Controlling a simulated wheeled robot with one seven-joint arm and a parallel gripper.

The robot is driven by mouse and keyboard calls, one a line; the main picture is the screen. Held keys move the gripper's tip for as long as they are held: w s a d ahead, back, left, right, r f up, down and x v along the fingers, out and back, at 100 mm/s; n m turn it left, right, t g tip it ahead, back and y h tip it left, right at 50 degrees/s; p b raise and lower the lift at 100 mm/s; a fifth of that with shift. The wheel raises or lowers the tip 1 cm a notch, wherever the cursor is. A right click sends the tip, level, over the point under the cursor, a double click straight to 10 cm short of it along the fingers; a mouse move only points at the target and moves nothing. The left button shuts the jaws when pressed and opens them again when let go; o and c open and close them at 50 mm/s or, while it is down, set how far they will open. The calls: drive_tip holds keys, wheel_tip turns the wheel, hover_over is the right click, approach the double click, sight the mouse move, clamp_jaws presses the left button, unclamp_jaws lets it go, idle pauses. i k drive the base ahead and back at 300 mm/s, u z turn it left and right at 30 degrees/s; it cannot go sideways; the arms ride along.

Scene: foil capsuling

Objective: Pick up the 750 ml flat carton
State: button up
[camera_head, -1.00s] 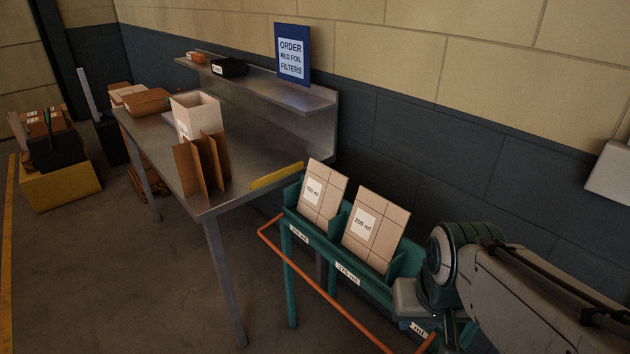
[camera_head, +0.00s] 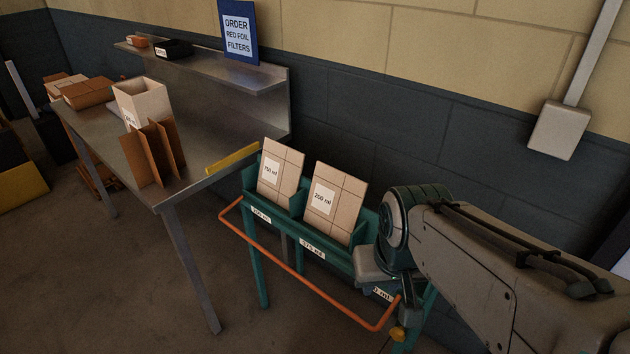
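The flat carton whose label appears to read 750 ml (camera_head: 280,172) is tan and leans upright in the left slot of a green rack (camera_head: 262,238). A second flat carton, labelled 200 ml (camera_head: 334,203), leans in the middle slot to its right. My gripper (camera_head: 399,318) is small and dark, below my wrist at the rack's right end, apart from both cartons. The arm partly covers it, and I cannot see whether its fingers are open or shut. My arm hides the rack's right slot.
An orange rail (camera_head: 300,281) runs along the rack's front. A metal table (camera_head: 205,185) stands to the left, with a white box (camera_head: 140,101) and brown cardboard dividers (camera_head: 153,152). A wall-mounted box (camera_head: 560,130) is at right. The floor at the lower left is clear.

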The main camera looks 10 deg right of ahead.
sight(281, 167)
drive_tip(key=k, duration=0.65)
drive_tip(key=u, duration=0.65)
drive_tip(key=i, duration=0.75)
drive_tip(key=u, duration=0.35)
drive_tip(key=i, duration=0.9)
drive_tip(key=z, duration=0.55)
drive_tip(key=i, duration=0.65)
